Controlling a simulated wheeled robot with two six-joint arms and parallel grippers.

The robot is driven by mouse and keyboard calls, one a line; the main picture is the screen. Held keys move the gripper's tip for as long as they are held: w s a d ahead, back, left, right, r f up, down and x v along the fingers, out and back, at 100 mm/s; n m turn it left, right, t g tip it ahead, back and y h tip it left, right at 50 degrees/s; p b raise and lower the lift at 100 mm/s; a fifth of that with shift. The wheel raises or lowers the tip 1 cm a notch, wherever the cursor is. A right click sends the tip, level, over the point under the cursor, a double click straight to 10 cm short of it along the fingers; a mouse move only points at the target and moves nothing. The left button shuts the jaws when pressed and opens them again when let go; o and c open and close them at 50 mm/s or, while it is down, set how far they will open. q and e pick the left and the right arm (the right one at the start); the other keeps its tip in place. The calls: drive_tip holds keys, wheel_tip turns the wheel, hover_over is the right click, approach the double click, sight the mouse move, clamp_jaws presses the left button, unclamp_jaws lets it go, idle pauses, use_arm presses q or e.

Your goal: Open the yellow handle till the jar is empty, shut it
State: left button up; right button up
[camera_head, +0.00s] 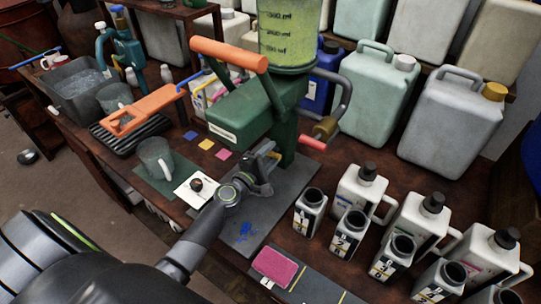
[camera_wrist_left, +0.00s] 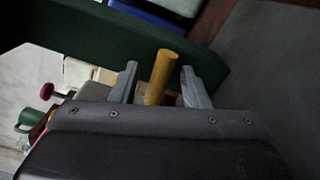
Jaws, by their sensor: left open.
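The clear jar (camera_head: 287,35) with volume marks sits on top of the green machine (camera_head: 245,108) and holds yellow-green liquid; its top is cut off by the picture edge. My left gripper (camera_head: 268,158) is at the front of the machine, low beside its green post. In the left wrist view the yellow handle (camera_wrist_left: 162,76), a short round peg, stands between the two open grey fingers (camera_wrist_left: 158,85). A gap shows at the right finger; contact with the left one cannot be told. In the head view my gripper hides the handle. My right gripper is out of view.
A clear beaker (camera_head: 156,158) stands on a dark green mat left of the machine. Orange levers (camera_head: 228,54) and a crank with a red grip (camera_head: 312,143) stick out around it. Several labelled bottles (camera_head: 357,195) crowd the right; a pink sponge (camera_head: 275,267) lies in front.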

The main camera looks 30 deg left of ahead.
use_arm(q)
clamp_jaws()
drive_tip(key=shift+f, duration=0.1)
idle(1.1)
unclamp_jaws()
drive_tip(key=s+b, duration=0.1)
drive_tip(key=s, duration=0.4)
drive_tip(key=s+a+b, duration=0.1)
drive_tip(key=s, duration=0.5)
drive_tip(key=s+a+b, duration=0.1)
drive_tip(key=s, duration=0.4)
drive_tip(key=shift+s+a, duration=0.2)
drive_tip(key=shift+s, duration=0.05)
drive_tip(key=shift+s+b, duration=0.3)
drive_tip(key=shift+s, duration=0.1)
